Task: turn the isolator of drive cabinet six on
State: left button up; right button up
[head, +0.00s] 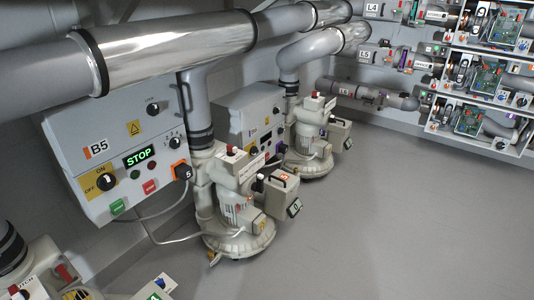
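No cabinet marked six can be read here. The nearest grey cabinet (75,130) hangs on the left wall, carries the label B5 and has a green STOP display (139,156). Its rotary isolator (107,180) is a black knob on a yellow ON/OFF plate at its lower left; I cannot tell its exact position. A second grey cabinet (240,118) stands farther back, partly hidden by a pipe and a blower; its label and knobs are too small to read. Neither of my grippers is in view.
A beige blower (240,243) stands on the floor right of B5, with another blower (309,160) behind it. Large grey pipes (165,55) run overhead. Machine parts (40,280) fill the lower left corner. Racks with circuit boards (480,75) stand far right. The right floor (400,225) is clear.

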aim_at(254, 151)
jog(key=i+l+u, duration=0.3)
jog(key=i+l, duration=0.15)
jog(key=l, duration=0.3)
jog(key=i+l+u, duration=0.15)
jog(key=l, duration=0.2)
jog(key=i+u, duration=0.35)
jog(key=i, duration=0.7)
